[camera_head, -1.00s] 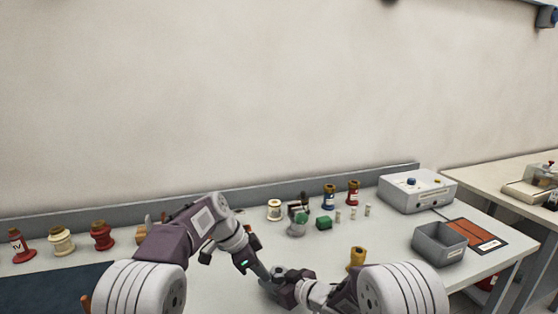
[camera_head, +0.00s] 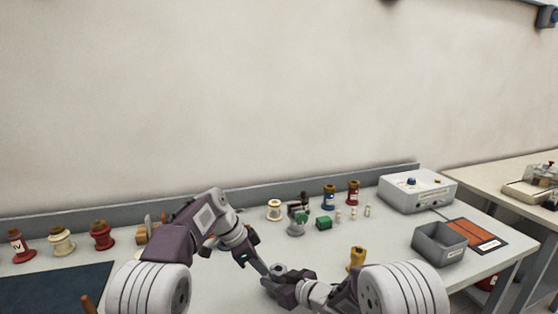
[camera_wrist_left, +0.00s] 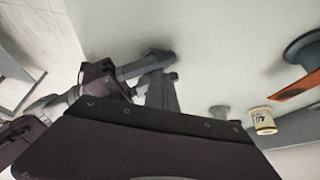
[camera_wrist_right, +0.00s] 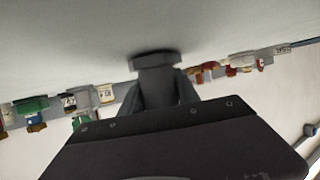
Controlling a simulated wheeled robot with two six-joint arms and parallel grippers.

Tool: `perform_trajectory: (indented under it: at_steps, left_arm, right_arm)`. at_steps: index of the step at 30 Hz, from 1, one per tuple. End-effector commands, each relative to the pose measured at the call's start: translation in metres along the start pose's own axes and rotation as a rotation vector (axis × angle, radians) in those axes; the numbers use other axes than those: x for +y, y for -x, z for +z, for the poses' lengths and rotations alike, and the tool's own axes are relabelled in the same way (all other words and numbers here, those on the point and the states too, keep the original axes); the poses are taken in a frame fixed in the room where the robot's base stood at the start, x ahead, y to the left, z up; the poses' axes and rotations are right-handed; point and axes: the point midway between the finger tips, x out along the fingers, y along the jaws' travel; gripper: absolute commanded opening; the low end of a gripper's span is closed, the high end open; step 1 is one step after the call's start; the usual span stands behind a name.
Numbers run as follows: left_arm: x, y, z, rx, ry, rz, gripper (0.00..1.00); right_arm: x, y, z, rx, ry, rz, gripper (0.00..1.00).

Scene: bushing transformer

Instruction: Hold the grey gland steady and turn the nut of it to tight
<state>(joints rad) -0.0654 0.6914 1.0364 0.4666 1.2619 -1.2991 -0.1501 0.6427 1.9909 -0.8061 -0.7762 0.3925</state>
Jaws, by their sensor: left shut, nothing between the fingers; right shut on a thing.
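The grey gland (camera_head: 279,270) is in the front middle of the head view, above or at the pale table; I cannot tell which. My right gripper (camera_head: 284,283) is shut on it from the right. In the right wrist view the gland (camera_wrist_right: 155,61) shows as a dark grey flanged piece at the fingertips (camera_wrist_right: 158,82). My left gripper (camera_head: 264,272) is shut and empty, its tips close beside the gland from the upper left. In the left wrist view its dark fingers (camera_wrist_left: 161,88) point at my right gripper (camera_wrist_left: 122,80). The nut cannot be told apart from the gland's body.
A yellow-brown bushing (camera_head: 357,258) stands right of my right gripper. A grey bin (camera_head: 440,243) and a white instrument box (camera_head: 417,190) stand right. Red and cream bushings (camera_head: 61,241) stand left.

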Motion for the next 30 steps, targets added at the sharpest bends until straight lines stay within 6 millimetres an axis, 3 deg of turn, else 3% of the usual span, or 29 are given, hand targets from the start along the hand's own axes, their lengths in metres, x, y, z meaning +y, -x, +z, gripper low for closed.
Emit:
perform_trajectory:
  at_steps: [1, 17, 30]
  left_arm:
    - [0.002, -0.002, -0.006, 0.012, -0.002, 0.005, 0.0]
    - [0.0, 0.002, 0.001, 0.011, -0.001, 0.006, 0.0]
    - [-0.002, 0.052, -0.024, 0.009, -0.001, 0.004, 0.0]
  right_arm:
    - [-0.007, -0.002, -0.005, 0.011, 0.016, -0.018, 0.0]
    - [-0.007, -0.002, -0.005, 0.013, 0.015, -0.018, 0.0]
    - [-0.004, -0.001, -0.003, 0.007, 0.008, -0.011, 0.0]
